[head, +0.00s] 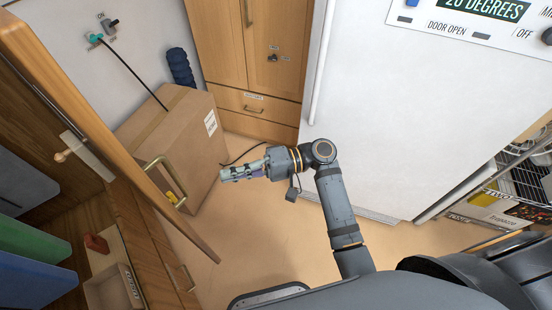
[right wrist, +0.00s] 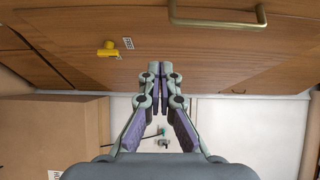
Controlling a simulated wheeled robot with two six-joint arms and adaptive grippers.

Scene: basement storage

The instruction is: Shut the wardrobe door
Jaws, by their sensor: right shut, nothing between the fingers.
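The open wooden wardrobe door (head: 95,130) swings out from the left of the head view, standing at an angle away from the wardrobe (head: 38,122). Its brass handle (head: 160,170) faces my right gripper (head: 224,175). A small yellow piece (head: 172,198) sits on the door by the handle. The right gripper is shut and empty, a little to the right of the door's face. In the right wrist view the shut fingers (right wrist: 160,70) point at the wooden door (right wrist: 205,65), with the brass handle (right wrist: 218,24) beyond to the right. I cannot tell whether they touch the door. My left gripper is not in view.
A large cardboard box (head: 185,135) stands on the floor behind the door. A closed wooden cabinet (head: 222,45) is at the back, and a big white appliance (head: 400,130) is to the right. Open drawer (head: 120,262) juts out below the wardrobe shelves. Floor near my right arm is clear.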

